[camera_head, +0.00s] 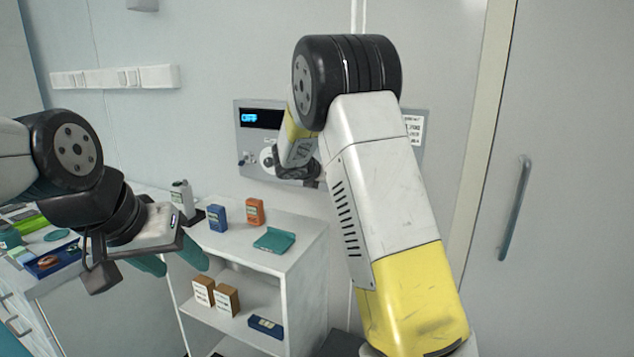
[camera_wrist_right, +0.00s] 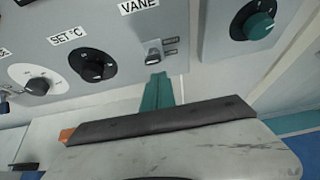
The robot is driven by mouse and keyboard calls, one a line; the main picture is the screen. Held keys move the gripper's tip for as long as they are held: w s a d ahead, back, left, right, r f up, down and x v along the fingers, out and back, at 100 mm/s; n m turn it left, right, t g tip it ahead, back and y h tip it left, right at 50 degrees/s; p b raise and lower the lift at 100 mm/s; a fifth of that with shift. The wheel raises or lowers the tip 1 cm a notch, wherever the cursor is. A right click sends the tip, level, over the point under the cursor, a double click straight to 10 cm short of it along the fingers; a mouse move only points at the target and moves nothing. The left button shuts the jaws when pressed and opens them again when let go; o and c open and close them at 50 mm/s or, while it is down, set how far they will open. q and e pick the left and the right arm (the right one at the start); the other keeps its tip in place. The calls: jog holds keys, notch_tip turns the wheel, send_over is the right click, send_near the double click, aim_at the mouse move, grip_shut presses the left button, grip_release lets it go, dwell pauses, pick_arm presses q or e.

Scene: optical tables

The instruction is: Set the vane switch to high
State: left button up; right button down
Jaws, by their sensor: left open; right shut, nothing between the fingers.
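The vane switch (camera_wrist_right: 153,56) is a small toggle under the VANE label (camera_wrist_right: 138,7) in the right wrist view, with two small dark labels to its right. I cannot tell which way its lever is set. My right gripper (camera_wrist_right: 158,80) has its teal fingers shut and empty, their tips just below the switch; I cannot tell whether they touch it. In the head view the control panel (camera_head: 245,142) on the wall has a display reading OFF, and my right arm hides much of it. My left gripper (camera_head: 175,262) is open and empty at the left, beside the shelf unit.
A teal knob (camera_wrist_right: 259,25) is on a separate panel to the right. A shelf unit (camera_head: 300,246) with small boxes stands below the panel. A door handle (camera_head: 514,208) is at the right.

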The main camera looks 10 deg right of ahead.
jog(key=shift+r, duration=0.1)
jog(key=shift+r, duration=0.7)
